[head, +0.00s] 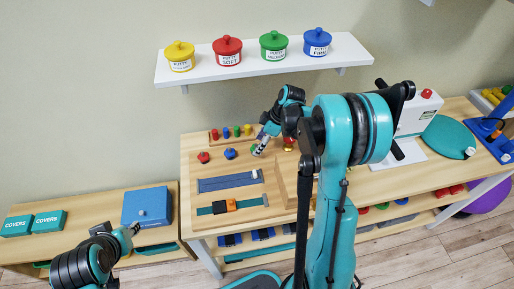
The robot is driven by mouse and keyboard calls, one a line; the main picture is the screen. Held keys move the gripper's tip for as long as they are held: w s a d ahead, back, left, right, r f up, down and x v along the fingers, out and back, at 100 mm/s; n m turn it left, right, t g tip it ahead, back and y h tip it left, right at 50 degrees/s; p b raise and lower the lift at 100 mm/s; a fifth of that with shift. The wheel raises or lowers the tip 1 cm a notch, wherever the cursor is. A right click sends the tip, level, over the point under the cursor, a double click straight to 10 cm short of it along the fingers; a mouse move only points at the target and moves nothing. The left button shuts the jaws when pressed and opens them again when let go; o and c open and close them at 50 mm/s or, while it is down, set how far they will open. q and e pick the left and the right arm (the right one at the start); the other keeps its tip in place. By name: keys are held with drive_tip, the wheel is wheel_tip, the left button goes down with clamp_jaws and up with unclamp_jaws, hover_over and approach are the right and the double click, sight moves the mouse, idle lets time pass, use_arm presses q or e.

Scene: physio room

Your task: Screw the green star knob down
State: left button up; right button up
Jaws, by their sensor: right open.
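The green star knob (253,148) is on the wooden bench top, in a row with a red knob (203,157) and a blue knob (230,153). Only part of the green knob shows, because my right gripper covers it. My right gripper (259,151) is open, pointing down at the green knob with its fingertips at or just above it. I cannot tell whether they touch it. My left gripper (134,229) is far to the left, near the blue box on the low bench; its finger opening is too small to make out.
A white shelf (205,73) with lidded putty pots hangs above. A blue box (147,206) sits at left.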

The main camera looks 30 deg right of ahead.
drive_tip(key=shift+x, duration=1.1)
drive_tip(key=c, duration=1.2)
drive_tip(key=shift+o, duration=0.2)
drive_tip(key=shift+m, duration=0.4)
